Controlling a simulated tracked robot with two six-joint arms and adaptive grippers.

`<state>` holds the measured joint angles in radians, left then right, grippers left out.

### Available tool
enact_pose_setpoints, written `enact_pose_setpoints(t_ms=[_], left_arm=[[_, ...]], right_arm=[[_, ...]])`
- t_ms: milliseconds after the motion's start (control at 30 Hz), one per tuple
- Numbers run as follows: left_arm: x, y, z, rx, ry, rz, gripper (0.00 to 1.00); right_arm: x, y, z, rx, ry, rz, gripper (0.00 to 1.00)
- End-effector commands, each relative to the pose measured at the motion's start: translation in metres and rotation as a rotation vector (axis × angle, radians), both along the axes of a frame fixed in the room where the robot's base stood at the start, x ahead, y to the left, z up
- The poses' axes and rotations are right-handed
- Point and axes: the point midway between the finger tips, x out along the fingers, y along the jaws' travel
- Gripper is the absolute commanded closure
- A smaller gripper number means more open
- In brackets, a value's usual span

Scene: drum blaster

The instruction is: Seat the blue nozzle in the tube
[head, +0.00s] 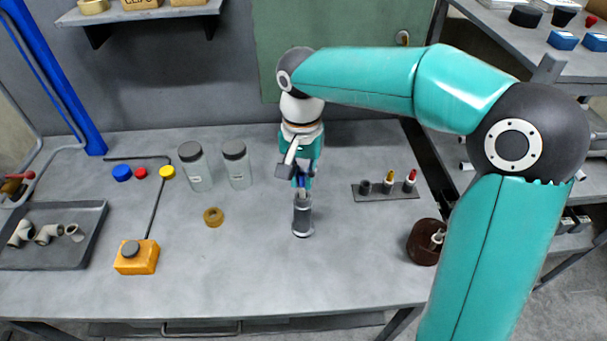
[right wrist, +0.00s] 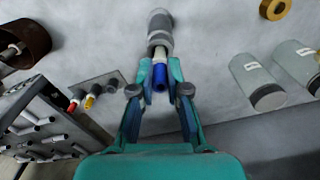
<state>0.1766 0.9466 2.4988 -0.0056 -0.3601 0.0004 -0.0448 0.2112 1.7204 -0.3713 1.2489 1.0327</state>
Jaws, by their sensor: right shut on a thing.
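The blue nozzle (right wrist: 160,80) with a pale tip is between the fingertips of my right gripper (right wrist: 160,73), which is shut on it. In the head view my right gripper (head: 301,181) points down just above the tube (head: 302,217), a dark grey cylinder standing on the bench. The nozzle's pale end points at the tube's top, and it also shows in the wrist view just before the tube (right wrist: 159,35). I cannot tell whether the pale end is inside the tube's mouth or only over it. My left gripper is not in view.
A dark rack (head: 374,197) with yellow and red nozzles stands to the right, a brown cup (head: 424,242) nearer. Two clear jars (head: 195,168), a brass ring (head: 213,217) and an orange box (head: 137,258) are left. The bench front is clear.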

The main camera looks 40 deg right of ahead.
Motion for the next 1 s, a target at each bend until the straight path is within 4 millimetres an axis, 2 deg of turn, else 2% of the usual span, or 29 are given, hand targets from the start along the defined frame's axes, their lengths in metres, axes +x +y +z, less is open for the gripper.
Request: enact_pose_setpoints(t_ms=[433,1000], left_arm=[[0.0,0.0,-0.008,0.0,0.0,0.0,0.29],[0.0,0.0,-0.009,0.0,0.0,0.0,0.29]], right_arm=[[0.0,0.0,-0.011,0.0,0.0,-0.001,1.0],[0.0,-0.001,-0.012,0.0,0.0,-0.001,1.0]])
